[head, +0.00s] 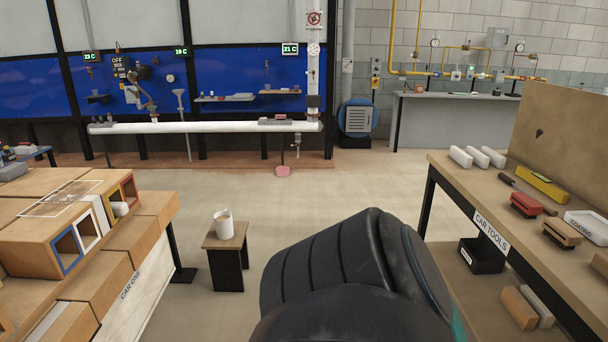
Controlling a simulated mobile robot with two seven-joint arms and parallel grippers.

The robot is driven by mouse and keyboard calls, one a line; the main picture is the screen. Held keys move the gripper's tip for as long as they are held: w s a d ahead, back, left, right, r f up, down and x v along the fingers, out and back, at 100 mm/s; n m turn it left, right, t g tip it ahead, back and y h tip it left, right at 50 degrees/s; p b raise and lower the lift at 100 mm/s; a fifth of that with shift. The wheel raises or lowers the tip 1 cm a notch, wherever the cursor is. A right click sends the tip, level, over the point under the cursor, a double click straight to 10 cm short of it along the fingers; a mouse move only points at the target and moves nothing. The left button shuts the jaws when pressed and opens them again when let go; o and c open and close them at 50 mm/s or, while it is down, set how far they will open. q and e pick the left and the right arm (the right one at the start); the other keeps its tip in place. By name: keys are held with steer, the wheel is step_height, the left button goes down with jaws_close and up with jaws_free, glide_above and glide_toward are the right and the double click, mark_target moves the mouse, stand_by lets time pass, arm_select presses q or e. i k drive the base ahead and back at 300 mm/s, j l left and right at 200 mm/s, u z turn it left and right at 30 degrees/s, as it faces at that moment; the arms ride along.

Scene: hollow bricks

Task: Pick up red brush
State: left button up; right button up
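The red brush (526,203), a red block with a dark lower part, sits on the car tools table (450,165) at the right. A similar brush with a tan top (562,232) sits nearer on the same table. A large black link of one of my arms fills the bottom middle of the head view, left of the table. Neither of my grippers shows, so I cannot tell their state.
On the table are white blocks (478,157), a yellow level (542,188) and a white tray (590,226). A black bin (482,256) is below. Hollow bricks (70,248) fill the left bench. A stool (226,262) holds a white pot (223,224).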

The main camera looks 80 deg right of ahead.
mark_target(527, 207)
steer(key=z, duration=3.9)
steer(key=u, duration=2.2)
steer(key=z, duration=2)
